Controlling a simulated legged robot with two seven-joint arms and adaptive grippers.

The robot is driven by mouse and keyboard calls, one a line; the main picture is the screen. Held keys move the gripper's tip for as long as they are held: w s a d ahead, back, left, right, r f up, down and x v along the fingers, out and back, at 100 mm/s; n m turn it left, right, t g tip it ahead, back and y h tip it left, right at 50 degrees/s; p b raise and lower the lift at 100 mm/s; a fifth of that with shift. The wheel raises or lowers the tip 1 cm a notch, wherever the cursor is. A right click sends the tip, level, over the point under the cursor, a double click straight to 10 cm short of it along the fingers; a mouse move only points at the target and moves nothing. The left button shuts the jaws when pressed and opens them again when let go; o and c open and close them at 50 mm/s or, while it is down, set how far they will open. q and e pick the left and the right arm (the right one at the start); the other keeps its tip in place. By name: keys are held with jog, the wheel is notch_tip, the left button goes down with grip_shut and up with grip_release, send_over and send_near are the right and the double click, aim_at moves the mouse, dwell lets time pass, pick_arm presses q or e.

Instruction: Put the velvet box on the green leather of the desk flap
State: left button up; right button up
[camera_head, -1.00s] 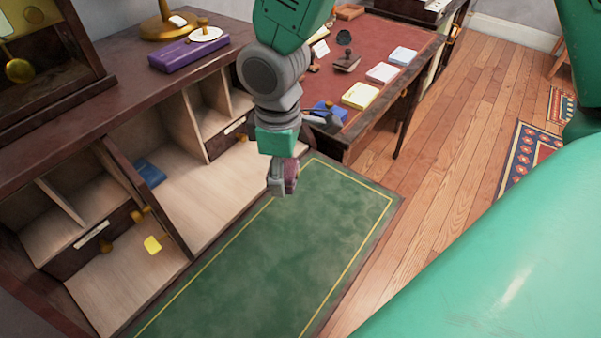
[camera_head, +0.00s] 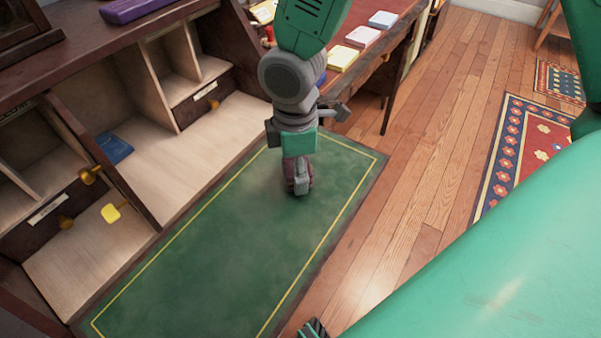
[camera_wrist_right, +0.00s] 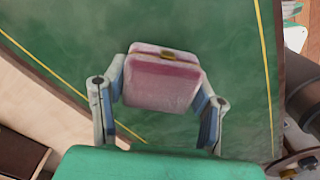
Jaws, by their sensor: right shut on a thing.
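The velvet box (camera_wrist_right: 162,78) is pinkish-red with a small brass clasp. In the right wrist view it sits between the two fingers of my right gripper (camera_wrist_right: 160,98), which is shut on it. In the head view my right gripper (camera_head: 298,185) points down over the far half of the green leather (camera_head: 220,245) of the desk flap, and only a little of the box shows beside the fingers. The leather has a thin gold border line. The box is over the leather, inside the border; I cannot tell whether it touches it. My left gripper is not in view.
A purple case (camera_head: 135,8) is on top. A side table with coloured pads (camera_head: 343,58) stands behind. The near leather is clear.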

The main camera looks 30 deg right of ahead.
jog(key=shift+f, duration=0.45)
jog(key=shift+a+r, duration=0.2)
jog(key=shift+a, duration=0.05)
jog(key=shift+a+f, duration=0.15)
jog(key=shift+a, duration=0.1)
jog(key=o, duration=1.2)
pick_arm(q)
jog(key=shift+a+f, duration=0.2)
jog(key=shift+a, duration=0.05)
pick_arm(e)
jog(key=shift+d, duration=0.2)
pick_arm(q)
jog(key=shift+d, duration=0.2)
pick_arm(e)
jog(key=shift+d, duration=0.2)
notch_tip(320, 180, up, 11)
jog(key=p, duration=0.4)
jog(key=shift+w+a+r, duration=0.1)
jog(key=shift+a+r, duration=0.05)
jog(key=shift+r, duration=0.5)
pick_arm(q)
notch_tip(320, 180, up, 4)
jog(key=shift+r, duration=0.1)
